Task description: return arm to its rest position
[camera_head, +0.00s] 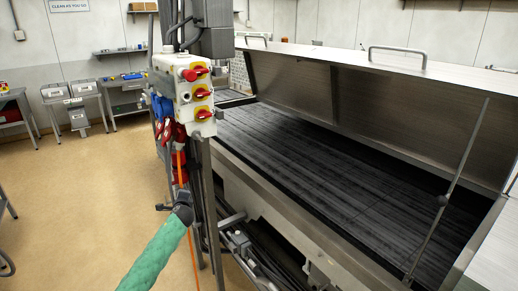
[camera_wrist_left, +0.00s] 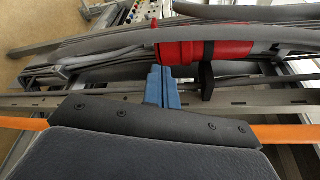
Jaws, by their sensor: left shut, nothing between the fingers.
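My left arm, in a green sleeve (camera_head: 155,258), comes in from the bottom of the head view. Its dark left gripper (camera_head: 181,198) is beside the hanging cables and posts below the control box, apart from the hood. In the left wrist view two narrow blue fingers (camera_wrist_left: 162,88) lie together, shut and empty, in front of a red connector (camera_wrist_left: 205,50); whether they touch it I cannot tell. The metal dryer hood (camera_head: 400,105) is raised over the dark slatted bed (camera_head: 310,150), held by a thin strut (camera_head: 455,175). My right gripper is not in view.
A white control box (camera_head: 184,93) with red and yellow switches hangs on posts near the gripper. An orange strip (camera_head: 181,165) and cables run down there. Metal side tables (camera_head: 75,90) stand along the back wall. The tan floor (camera_head: 80,185) at left is mostly clear.

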